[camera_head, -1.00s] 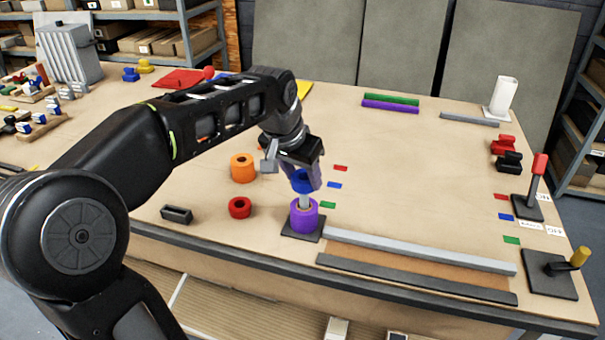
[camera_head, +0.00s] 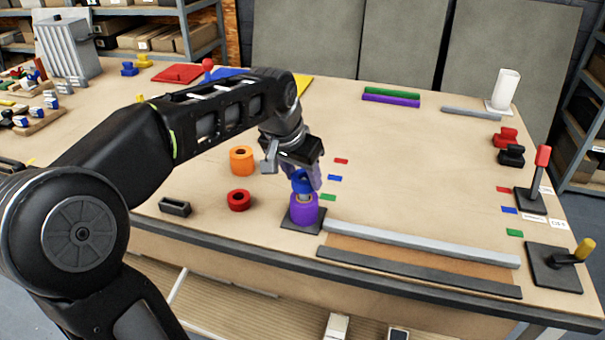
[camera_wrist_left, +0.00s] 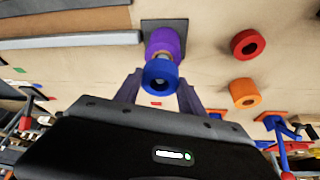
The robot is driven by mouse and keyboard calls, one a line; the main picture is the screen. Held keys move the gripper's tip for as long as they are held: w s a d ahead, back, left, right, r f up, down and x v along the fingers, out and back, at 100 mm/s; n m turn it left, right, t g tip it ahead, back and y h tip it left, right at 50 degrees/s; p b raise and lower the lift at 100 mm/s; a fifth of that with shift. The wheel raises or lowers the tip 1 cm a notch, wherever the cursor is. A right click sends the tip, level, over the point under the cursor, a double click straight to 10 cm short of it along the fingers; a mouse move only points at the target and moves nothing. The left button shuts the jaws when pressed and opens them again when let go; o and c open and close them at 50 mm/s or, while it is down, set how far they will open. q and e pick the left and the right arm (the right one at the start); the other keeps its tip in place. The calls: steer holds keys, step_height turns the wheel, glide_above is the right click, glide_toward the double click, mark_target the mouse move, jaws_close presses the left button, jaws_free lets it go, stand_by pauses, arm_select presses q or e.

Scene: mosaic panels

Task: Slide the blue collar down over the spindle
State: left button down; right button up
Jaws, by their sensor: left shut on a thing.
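The blue collar (camera_head: 301,182) is held in my left gripper (camera_head: 303,178), which is shut on it. The collar sits around the upper part of the spindle (camera_head: 304,198), just above the purple collar (camera_head: 304,211). The purple collar rests low on the spindle, on a dark square base (camera_head: 290,224). In the left wrist view the blue collar (camera_wrist_left: 160,77) is between the two fingers, with the purple collar (camera_wrist_left: 162,42) beyond it. A short pale section shows between the two collars. My right gripper is not in view.
A red ring (camera_head: 239,199) and an orange ring (camera_head: 242,160) stand left of the spindle. A small black tray (camera_head: 175,207) lies farther left. A grey rail (camera_head: 420,243) runs along the front right.

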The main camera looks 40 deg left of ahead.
mark_target(300, 181)
arm_select(q)
steer(key=shift+f+b, duration=1.35)
steer(key=shift+f, duration=0.3)
steer(key=c, duration=0.6)
jaws_free()
steer(key=v, duration=0.8)
steer(key=shift+f, duration=0.1)
